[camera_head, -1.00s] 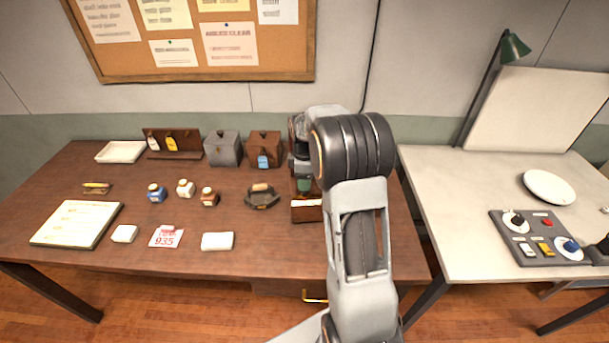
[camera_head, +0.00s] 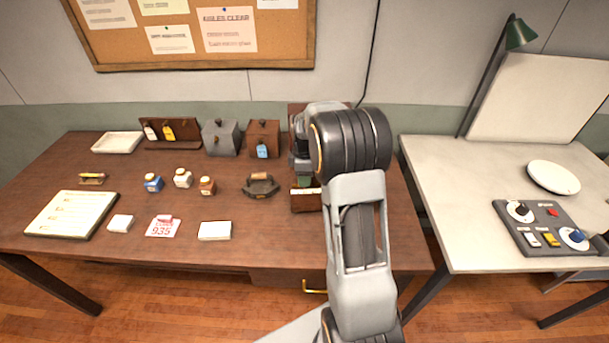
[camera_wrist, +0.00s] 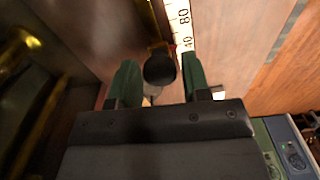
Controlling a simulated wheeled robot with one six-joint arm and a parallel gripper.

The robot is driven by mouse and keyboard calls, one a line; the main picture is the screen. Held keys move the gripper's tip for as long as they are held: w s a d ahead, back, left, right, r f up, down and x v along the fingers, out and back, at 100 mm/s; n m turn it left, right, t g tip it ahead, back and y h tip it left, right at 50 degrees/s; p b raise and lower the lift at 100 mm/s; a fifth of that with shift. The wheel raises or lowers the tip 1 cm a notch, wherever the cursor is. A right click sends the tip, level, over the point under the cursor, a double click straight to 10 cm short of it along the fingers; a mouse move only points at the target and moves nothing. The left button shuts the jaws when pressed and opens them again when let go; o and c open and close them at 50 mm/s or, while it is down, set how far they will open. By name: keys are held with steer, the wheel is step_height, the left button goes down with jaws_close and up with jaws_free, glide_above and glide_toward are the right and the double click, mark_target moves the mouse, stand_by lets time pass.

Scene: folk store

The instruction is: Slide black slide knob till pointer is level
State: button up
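The black slide knob (camera_wrist: 160,69) shows in the wrist view as a round dark end between my fingertips. My gripper (camera_wrist: 159,83) has its two green fingers on either side of the knob, with a narrow gap at each side, so it looks open around it. A white scale strip (camera_wrist: 183,18) with the numbers 80 and 40 runs just beyond the knob. A small reddish-brass piece shows behind the knob; I cannot tell whether it is the pointer. In the head view my arm hides the knob, scale and most of the device.
The brown table (camera_head: 120,190) bears a grey box (camera_head: 221,138), a brown box (camera_head: 263,138), small bottles, a dark tray-like holder (camera_head: 261,187) and cards. To the right, a pale table (camera_head: 460,200) holds a control panel (camera_head: 545,228) and a white plate (camera_head: 553,177).

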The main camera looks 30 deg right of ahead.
steer(key=c, duration=0.4)
steer(key=shift+o, duration=0.2)
steer(key=shift+d, duration=0.1)
steer(key=shift+s+d, duration=0.3)
steer(key=shift+d, duration=0.3)
steer(key=shift+s+d, duration=0.25)
steer(key=shift+d, duration=0.35)
steer(key=o, duration=0.8)
steer(key=shift+r, duration=0.15)
